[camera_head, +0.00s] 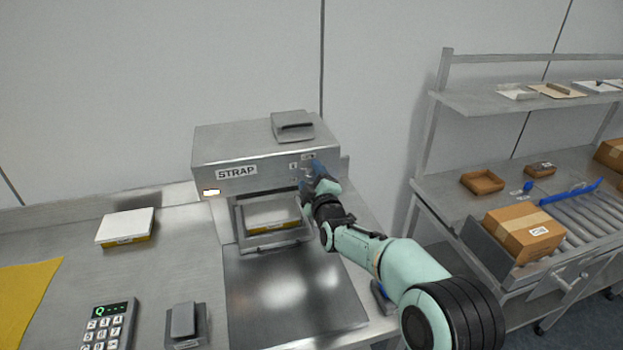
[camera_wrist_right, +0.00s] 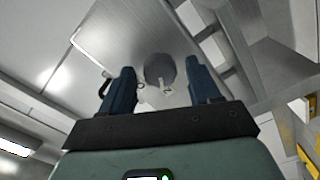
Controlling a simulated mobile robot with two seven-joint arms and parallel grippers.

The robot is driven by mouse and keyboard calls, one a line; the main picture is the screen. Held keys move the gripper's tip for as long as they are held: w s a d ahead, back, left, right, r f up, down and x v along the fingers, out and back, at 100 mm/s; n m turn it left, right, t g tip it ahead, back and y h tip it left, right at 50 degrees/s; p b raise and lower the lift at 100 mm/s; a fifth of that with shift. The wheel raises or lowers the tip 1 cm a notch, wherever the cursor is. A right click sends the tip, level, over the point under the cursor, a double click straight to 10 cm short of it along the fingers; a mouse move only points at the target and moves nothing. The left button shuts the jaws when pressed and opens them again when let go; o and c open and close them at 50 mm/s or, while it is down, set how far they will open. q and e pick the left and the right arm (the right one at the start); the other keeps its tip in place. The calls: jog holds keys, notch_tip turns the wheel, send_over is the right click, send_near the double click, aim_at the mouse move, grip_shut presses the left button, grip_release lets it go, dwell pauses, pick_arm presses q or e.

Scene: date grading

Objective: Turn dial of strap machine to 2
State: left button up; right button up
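The strap machine (camera_head: 225,153) is a grey metal housing with a STRAP label, standing at the back of the steel bench. My right gripper (camera_head: 311,167) is at the right end of its front face, beside small printed marks. In the right wrist view the gripper (camera_wrist_right: 160,66) is open, with two dark blue fingers. A round grey dial (camera_wrist_right: 157,68) with a small pale pointer shows between the fingers, with gaps on both sides. I cannot tell whether the fingertips reach around it. In the head view the gripper hides the dial, and I cannot read its setting. My left gripper is out of view.
A yellow-sided white box (camera_head: 125,226), a keypad (camera_head: 108,325) and a small grey device (camera_head: 186,325) are on the bench. Another box (camera_head: 272,215) is in the machine's opening. A steel plate (camera_head: 290,295) lies clear in front. A conveyor with a carton (camera_head: 523,232) stands right.

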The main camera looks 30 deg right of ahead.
jog(key=shift+s, duration=0.1)
jog(key=b+v, duration=0.1)
jog(key=v, duration=1.2)
jog(key=shift+a, duration=0.15)
jog(key=shift+s, duration=0.1)
